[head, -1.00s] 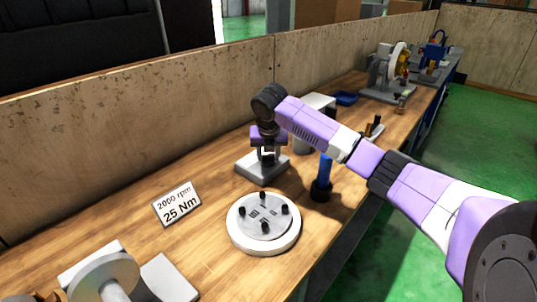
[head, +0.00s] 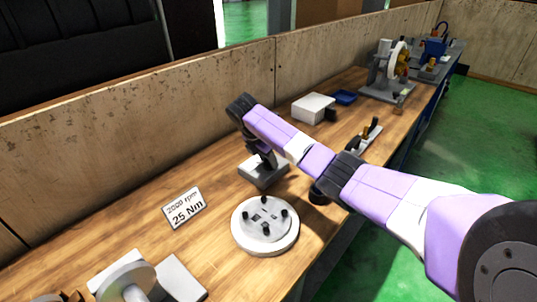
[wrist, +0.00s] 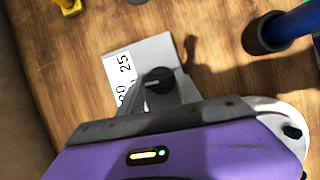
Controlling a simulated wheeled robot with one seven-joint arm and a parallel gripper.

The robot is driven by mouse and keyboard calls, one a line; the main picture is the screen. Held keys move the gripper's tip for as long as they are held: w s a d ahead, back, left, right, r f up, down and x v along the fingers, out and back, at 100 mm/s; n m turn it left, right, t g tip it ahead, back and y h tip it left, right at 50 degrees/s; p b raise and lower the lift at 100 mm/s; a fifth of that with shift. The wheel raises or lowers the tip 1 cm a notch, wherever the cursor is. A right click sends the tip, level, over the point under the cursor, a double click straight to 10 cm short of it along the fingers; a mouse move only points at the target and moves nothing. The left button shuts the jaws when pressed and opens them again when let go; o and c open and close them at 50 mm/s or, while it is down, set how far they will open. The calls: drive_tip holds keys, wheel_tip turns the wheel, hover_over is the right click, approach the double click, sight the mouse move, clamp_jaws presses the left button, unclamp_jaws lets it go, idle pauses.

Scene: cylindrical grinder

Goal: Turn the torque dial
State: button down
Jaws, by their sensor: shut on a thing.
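The torque dial is a small black knob (wrist: 160,80) on a grey block with a white label reading 25 and 20 in the wrist view. The block (head: 258,178) stands on the bench in the head view, where my arm hides the dial. My gripper (wrist: 160,90) is shut on the dial from above, with a grey finger at each side of it. In the head view my gripper reaches down to the block.
A sign reading 2000 rpm, 25 Nm (head: 185,207) stands left of the block. A round white fixture with several black pegs (head: 264,243) is in front. A blue-handled tool in a black holder (wrist: 265,35) stands close by. Bare bench (head: 120,225) lies at left.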

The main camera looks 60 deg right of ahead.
drive_tip(key=m+g, duration=0.1)
drive_tip(key=m, duration=0.2)
drive_tip(key=shift+w+m+y, duration=0.1)
drive_tip(key=shift+m+y, duration=0.3)
drive_tip(key=m+g+y+b, duration=0.1)
drive_tip(key=m+b, duration=0.1)
drive_tip(key=m, duration=0.1)
drive_tip(key=shift+d+f, duration=0.1)
drive_tip(key=shift+m+g, duration=0.3)
drive_tip(key=shift+m, duration=0.1)
drive_tip(key=shift+m+b, duration=0.3)
drive_tip(key=c, duration=0.9)
unclamp_jaws()
drive_tip(key=shift+o, duration=0.2)
drive_tip(key=v, duration=0.8)
drive_tip(key=shift+d+b, duration=0.2)
drive_tip(key=shift+b, duration=0.25)
